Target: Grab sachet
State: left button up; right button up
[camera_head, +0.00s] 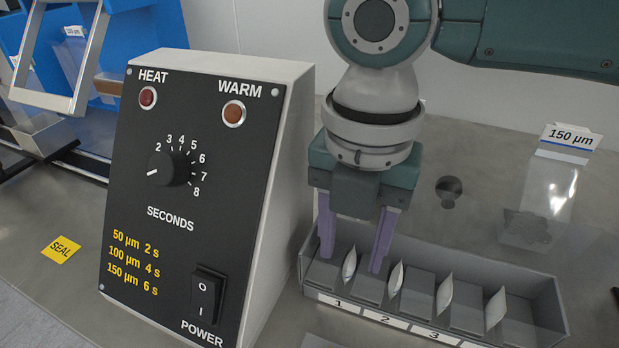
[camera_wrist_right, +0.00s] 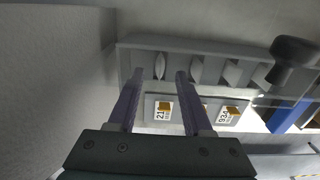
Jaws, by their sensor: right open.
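A grey slotted tray (camera_head: 555,315) on the right of the head view holds several small pale sachets standing upright in a row. My right gripper (camera_head: 352,259) is open and points down over the tray's left end, with purple fingers. The leftmost sachet (camera_head: 349,265), by label 1, appears between its fingertips; I see no finger closed on it. In the right wrist view the same sachet (camera_wrist_right: 160,66) shows between the spread fingertips of the gripper (camera_wrist_right: 159,74). Another sachet (camera_head: 396,278) stands just right of the right finger. My left gripper is not in view.
A black-faced control box (camera_head: 180,240) with a dial and power switch stands close left of the tray and my right gripper. A "150 µm" sign (camera_head: 571,138) stands behind right. A yellow SEAL label (camera_head: 61,250) lies at left; blue equipment (camera_head: 150,30) stands behind.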

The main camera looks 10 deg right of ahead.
jog(key=shift+f, duration=0.55)
grip_shut()
